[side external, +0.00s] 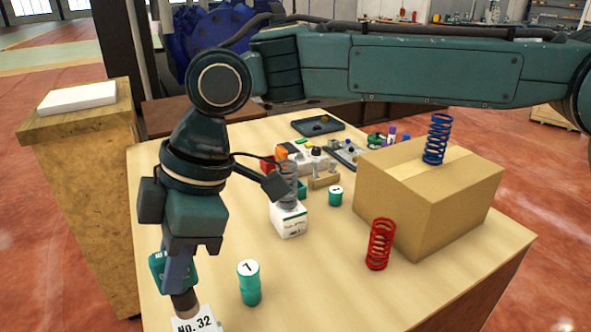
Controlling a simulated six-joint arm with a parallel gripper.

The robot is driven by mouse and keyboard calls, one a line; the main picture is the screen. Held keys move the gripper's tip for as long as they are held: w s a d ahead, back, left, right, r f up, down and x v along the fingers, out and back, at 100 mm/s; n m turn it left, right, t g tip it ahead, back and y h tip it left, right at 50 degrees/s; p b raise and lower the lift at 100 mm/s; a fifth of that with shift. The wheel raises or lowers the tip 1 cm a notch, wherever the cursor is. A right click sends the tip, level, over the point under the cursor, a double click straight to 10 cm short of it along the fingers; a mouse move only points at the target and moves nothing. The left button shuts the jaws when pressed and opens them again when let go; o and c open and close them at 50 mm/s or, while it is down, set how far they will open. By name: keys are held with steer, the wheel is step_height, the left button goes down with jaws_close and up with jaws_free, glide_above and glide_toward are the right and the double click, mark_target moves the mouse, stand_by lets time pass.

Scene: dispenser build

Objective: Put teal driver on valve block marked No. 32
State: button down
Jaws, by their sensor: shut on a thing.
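My gripper (178,274) points down at the lower left in the side external view, shut on the teal driver (158,270). The driver is a teal body with white lettering, partly hidden by the jaws. The valve block marked No. 32 (195,324) is white and cut off by the bottom edge of the picture. A short brownish cylinder (183,302) shows between the jaws and the block's top. I cannot tell whether the driver touches the block or is seated on it.
A teal cylinder marked 7 (249,284) stands to the right. Another white block (288,222) with a grey coil stands behind. A red spring (380,244) stands near a cardboard box (440,205), which bears a blue spring (437,138). Small parts and a dark tray (300,128) lie farther back.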

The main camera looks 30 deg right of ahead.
steer(key=shift+f, duration=1.75)
steer(key=shift+f, duration=0.15)
steer(key=c, duration=1.3)
jaws_free()
steer(key=shift+c, duration=0.2)
steer(key=v, duration=1.2)
